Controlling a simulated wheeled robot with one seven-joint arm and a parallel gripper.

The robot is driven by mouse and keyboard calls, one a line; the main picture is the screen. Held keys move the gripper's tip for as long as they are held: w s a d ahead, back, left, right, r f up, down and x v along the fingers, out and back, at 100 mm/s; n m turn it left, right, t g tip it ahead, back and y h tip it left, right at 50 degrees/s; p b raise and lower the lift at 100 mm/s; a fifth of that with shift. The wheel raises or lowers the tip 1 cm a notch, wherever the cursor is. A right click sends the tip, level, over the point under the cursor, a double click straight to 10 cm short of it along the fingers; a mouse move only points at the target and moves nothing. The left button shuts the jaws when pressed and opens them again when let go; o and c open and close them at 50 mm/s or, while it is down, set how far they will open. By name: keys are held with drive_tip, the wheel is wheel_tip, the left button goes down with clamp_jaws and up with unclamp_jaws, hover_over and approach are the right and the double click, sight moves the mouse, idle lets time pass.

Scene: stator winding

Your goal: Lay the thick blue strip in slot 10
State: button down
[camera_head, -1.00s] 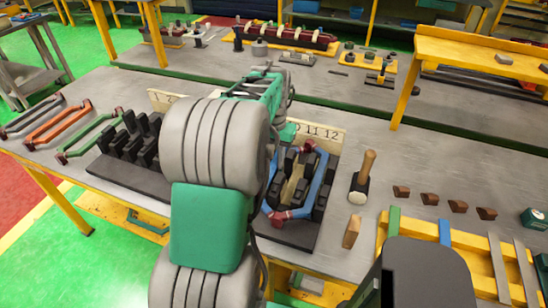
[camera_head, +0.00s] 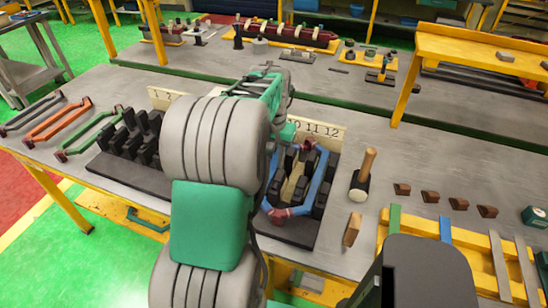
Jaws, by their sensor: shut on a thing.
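A blue strip (camera_head: 445,230) lies in the yellow rack (camera_head: 468,240) at the right, beside a green strip (camera_head: 394,219); I cannot tell how thick it is. The black slotted stator block (camera_head: 290,232) stands on the bench, with a number board (camera_head: 320,133) behind it showing 11 and 12 and part of 10. A blue coil (camera_head: 323,184) with dark red ends sits around the block's right-hand teeth. My arm reaches over the middle of the block and hides many slots. My gripper's fingers are hidden behind the arm, so what they hold does not show.
A mallet (camera_head: 363,178) and a small wooden block (camera_head: 352,230) lie right of the stator. Several brown wedges (camera_head: 430,197) lie farther right. Grey, orange and green coils (camera_head: 92,137) lie at the left. Bare bench lies behind the mallet.

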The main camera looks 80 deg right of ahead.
sight(274, 164)
drive_tip(key=shift+f, duration=0.3)
drive_tip(key=c, duration=1.1)
unclamp_jaws()
drive_tip(key=shift+o, duration=0.2)
drive_tip(key=shift+r, duration=0.15)
drive_tip(key=shift+r+p, duration=0.55)
drive_tip(key=shift+r, duration=0.15)
wheel_tip(274, 164, up, 8)
drive_tip(key=p, duration=0.5)
drive_tip(key=shift+f, duration=0.25)
